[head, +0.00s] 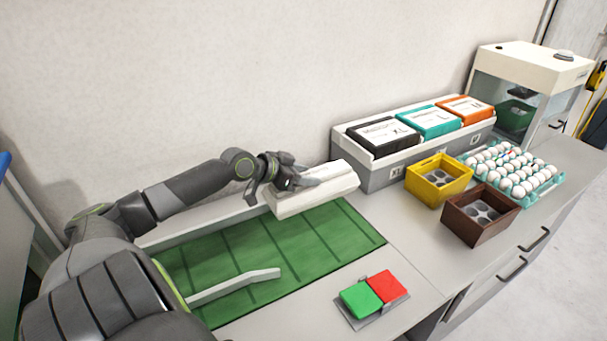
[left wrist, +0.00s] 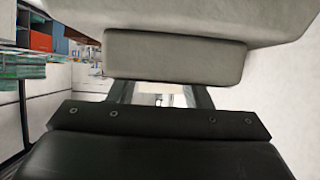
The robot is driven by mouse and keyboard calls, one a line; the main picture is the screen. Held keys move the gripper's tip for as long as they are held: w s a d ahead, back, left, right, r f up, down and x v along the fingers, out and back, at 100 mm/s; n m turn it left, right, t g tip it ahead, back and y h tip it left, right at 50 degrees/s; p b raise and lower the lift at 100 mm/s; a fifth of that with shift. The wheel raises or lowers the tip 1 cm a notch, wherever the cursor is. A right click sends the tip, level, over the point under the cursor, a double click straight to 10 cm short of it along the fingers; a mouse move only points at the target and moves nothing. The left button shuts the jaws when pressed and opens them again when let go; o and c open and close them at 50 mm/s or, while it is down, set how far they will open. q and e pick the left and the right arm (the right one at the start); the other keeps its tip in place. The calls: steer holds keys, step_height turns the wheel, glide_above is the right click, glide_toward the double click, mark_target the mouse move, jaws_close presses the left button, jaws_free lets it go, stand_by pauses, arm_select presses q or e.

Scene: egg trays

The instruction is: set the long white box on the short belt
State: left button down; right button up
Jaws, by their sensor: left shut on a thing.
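The long white box (head: 312,190) is at the far right end of the short green belt (head: 230,268). My left gripper (head: 292,184) is shut on the box at its left side. The box looks slightly tilted and overlaps the belt's far edge; I cannot tell whether it touches the belt. In the left wrist view the box (left wrist: 175,58) fills the upper middle, close to the gripper's dark body (left wrist: 160,125). My right gripper is not in view.
Green and red buttons (head: 373,296) sit at the front. A white guide bar (head: 234,287) lies across the belt. At right are a yellow crate (head: 437,180), a brown crate (head: 480,213), an egg tray (head: 535,185) and a rack of cartons (head: 385,173).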

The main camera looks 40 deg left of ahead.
arm_select(q)
steer(key=shift+w+a+r, duration=0.1)
steer(key=shift+a+r, duration=0.05)
steer(key=shift+a, duration=0.1)
step_height(320, 180, down, 7)
steer(key=b, duration=0.6)
steer(key=shift+f+b, duration=1.15)
steer(key=shift+f, duration=0.3)
steer(key=shift+f+b, duration=0.3)
steer(key=shift+f, duration=0.1)
steer(key=c, duration=0.7)
jaws_free()
steer(key=shift+o, duration=0.2)
steer(key=shift+f, duration=0.1)
